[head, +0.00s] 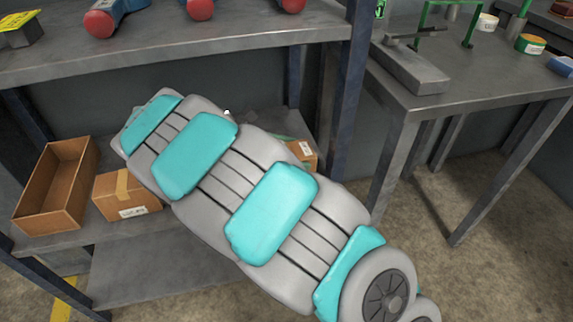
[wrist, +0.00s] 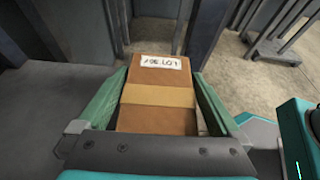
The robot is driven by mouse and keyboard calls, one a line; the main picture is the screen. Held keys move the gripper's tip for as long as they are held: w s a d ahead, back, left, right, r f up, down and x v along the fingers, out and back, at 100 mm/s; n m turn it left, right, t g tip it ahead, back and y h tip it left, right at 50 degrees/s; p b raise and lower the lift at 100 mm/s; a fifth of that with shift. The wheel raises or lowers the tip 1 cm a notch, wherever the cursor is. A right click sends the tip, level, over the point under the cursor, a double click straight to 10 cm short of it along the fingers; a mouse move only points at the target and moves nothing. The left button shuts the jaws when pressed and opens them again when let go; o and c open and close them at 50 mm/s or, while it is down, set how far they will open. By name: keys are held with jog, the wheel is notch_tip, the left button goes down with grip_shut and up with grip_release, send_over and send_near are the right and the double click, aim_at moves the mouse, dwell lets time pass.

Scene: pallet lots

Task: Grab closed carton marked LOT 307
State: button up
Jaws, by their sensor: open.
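In the wrist view a closed brown carton (wrist: 157,118) with a tan tape band lies between the two green fingers of my gripper (wrist: 160,80). Its white label (wrist: 161,62) appears upside down; I make out LOT and digits starting with 30, the last one unclear. The fingers are apart, one along each side of the carton; I cannot tell if they touch it. In the head view part of this carton (head: 304,152) shows on the lower shelf, behind my teal and grey arm, which hides most of the gripper.
A second taped, labelled carton (head: 128,195) and an open empty box (head: 56,187) stand on the lower shelf (head: 190,228) at left. The upper shelf (head: 215,45) holds red-ended tools. A shelf post (head: 345,95) rises right of the carton; a grey table (head: 480,75) stands farther right.

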jog(key=shift+c, duration=0.4)
jog(key=c, duration=1.4)
